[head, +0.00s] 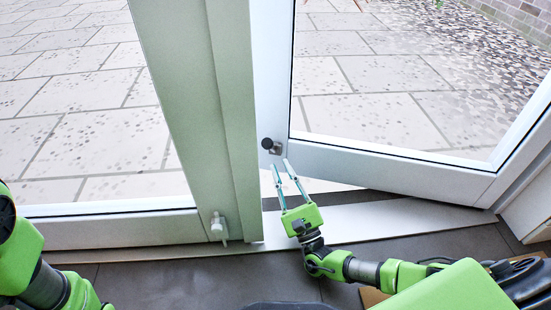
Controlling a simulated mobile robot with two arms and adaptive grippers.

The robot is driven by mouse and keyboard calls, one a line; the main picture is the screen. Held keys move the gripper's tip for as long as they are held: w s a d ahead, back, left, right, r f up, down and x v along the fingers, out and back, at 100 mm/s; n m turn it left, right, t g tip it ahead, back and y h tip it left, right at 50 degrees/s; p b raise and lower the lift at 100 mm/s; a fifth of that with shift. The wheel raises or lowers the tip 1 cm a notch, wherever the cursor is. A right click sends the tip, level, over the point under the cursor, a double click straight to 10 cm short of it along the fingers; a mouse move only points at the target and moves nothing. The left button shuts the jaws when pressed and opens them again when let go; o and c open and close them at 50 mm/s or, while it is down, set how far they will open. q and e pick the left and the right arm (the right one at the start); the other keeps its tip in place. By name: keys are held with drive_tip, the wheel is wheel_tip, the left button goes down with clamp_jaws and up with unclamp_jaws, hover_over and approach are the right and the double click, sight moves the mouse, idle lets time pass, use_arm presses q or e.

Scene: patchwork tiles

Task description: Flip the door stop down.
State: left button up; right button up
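The door stop (268,144) is a small dark round tip on a metal bracket, fixed low on the white frame of the glass door at right. Its dark tip sticks out to the left of the bracket, not pointing down. My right gripper (281,164) is just below the door stop in the picture, its two thin pale fingers apart and pointing up towards it. Nothing is between the fingers. I cannot tell whether a fingertip touches the bracket. Of my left arm only green and dark links show at the lower left; its gripper is out of view.
The door (400,168) stands ajar over a pale sill (380,218). A thick pale post (205,90) rises just left of the gripper, with a small whitish fitting (219,228) at its foot. Paving (90,140) lies outside; dark floor tiles lie inside.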

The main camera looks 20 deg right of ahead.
drive_tip(key=s, duration=0.9)
drive_tip(key=shift+s+d, duration=0.15)
drive_tip(key=shift+d, duration=0.15)
